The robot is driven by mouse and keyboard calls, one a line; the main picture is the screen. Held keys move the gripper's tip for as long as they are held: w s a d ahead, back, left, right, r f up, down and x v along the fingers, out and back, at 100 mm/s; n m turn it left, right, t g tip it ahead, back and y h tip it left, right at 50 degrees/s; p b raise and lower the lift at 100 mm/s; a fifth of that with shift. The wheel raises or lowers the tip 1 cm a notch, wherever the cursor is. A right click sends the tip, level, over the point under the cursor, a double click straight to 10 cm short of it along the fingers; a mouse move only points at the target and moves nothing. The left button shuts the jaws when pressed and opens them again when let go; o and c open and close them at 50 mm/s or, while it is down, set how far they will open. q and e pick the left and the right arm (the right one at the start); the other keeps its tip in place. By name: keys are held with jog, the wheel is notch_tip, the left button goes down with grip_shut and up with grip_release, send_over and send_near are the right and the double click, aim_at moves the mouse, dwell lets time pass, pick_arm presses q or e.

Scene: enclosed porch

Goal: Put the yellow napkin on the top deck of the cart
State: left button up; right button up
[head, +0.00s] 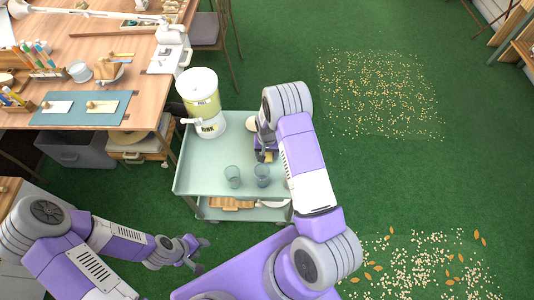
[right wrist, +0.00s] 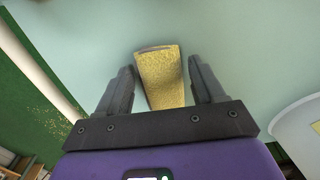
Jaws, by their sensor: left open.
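The yellow napkin (right wrist: 163,78) is a folded strip over the pale green top deck (right wrist: 240,40) of the cart. It appears to lie on the deck. In the head view a small part of the napkin (head: 268,157) shows under my right gripper (head: 264,155). In the right wrist view my right gripper (right wrist: 163,88) has its fingers apart, one on each side of the napkin, with narrow gaps. The napkin's near end is hidden by the gripper. The top deck also shows in the head view (head: 205,165). My left gripper (head: 203,252) is open and empty, low in front of the cart.
A drink dispenser (head: 203,102) stands at the deck's back left. Two glasses (head: 233,176) (head: 263,175) stand near its front edge. A white round item (right wrist: 303,130) is right of my right gripper. A wooden tray (head: 232,203) sits on the lower deck. A worktable (head: 120,45) is left.

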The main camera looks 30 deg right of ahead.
aim_at(267, 156)
jog(key=shift+o, duration=0.4)
jog(key=shift+r, duration=0.1)
jog(key=shift+r, duration=0.2)
notch_tip(267, 156, up, 12)
jog(key=p, duration=0.4)
